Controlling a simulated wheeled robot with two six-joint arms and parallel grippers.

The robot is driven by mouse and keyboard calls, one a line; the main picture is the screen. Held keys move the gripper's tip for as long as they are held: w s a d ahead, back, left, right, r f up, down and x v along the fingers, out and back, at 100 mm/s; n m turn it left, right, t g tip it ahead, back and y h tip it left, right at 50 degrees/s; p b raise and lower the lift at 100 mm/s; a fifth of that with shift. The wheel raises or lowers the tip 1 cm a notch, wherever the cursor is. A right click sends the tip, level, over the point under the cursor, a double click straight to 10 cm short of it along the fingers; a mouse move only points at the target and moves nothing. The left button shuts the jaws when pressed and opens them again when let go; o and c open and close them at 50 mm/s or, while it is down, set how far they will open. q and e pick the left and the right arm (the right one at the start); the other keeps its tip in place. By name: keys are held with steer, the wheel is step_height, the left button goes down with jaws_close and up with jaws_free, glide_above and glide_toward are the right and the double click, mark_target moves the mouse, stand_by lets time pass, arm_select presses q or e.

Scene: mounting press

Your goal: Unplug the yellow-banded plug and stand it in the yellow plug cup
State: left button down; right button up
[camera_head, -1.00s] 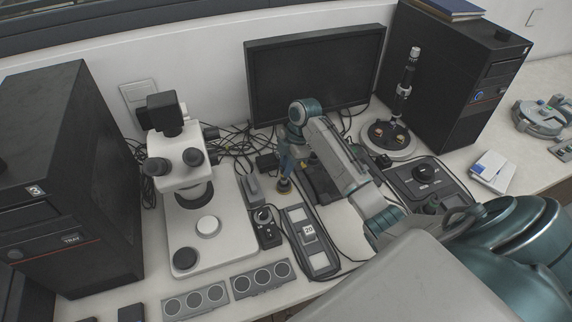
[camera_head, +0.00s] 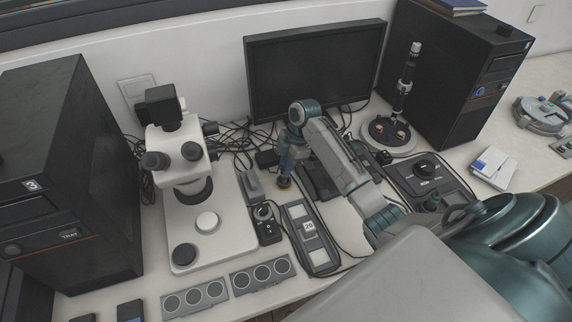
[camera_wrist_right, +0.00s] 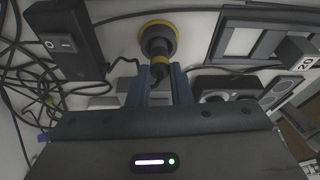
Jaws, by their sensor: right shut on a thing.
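My right gripper (camera_head: 287,168) reaches down behind the grey slide tray, and it also shows in the right wrist view (camera_wrist_right: 160,88). Its two blue fingers are shut on the yellow-banded plug (camera_wrist_right: 159,62), a dark round body with a thin yellow band. Just beyond the plug, in line with it, is a dark round piece with a yellow ring (camera_wrist_right: 158,24), seemingly the yellow plug cup, which also shows in the head view (camera_head: 284,184). I cannot tell whether the plug is inside it or just above it. My left gripper is not in view.
A microscope (camera_head: 190,210) stands to the left. Loose black cables (camera_wrist_right: 25,75) tangle nearby. A monitor (camera_head: 315,70) stands behind.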

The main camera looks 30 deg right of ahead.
steer(key=shift+f, duration=0.5)
stand_by(0.4)
steer(key=o, duration=1.5)
step_height(320, 180, up, 8)
steer(key=p, duration=0.7)
steer(key=shift+f, duration=0.15)
steer(key=shift+f, duration=0.1)
